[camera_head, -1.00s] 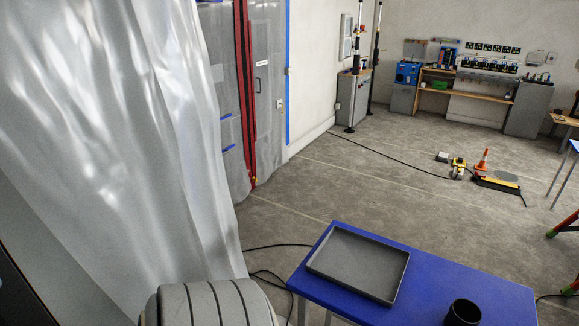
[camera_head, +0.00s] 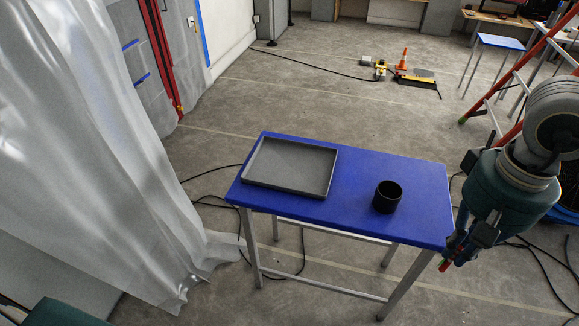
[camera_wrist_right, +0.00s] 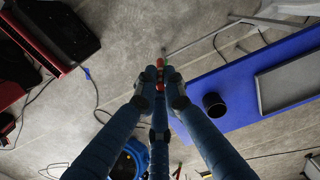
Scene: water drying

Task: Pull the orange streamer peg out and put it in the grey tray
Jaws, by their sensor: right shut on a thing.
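My right gripper (camera_head: 450,258) is shut on a small orange-red piece, which I take to be the orange streamer peg (camera_wrist_right: 160,76). In the right wrist view the peg shows between the closed fingertips (camera_wrist_right: 159,88), which hide part of it. In the head view the gripper points down, off the right end of the blue table. The grey tray (camera_head: 256,187) lies empty at the left end of the table, well to the left of the gripper. It also shows in the right wrist view (camera_wrist_right: 262,97). My left gripper is not in view.
A black cup (camera_head: 388,196) stands on the blue table (camera_head: 345,185), between the tray and my right gripper. A translucent plastic curtain (camera_head: 95,150) hangs at the left. A red ladder (camera_head: 515,85) stands at the back right. Dark cables lie on the floor.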

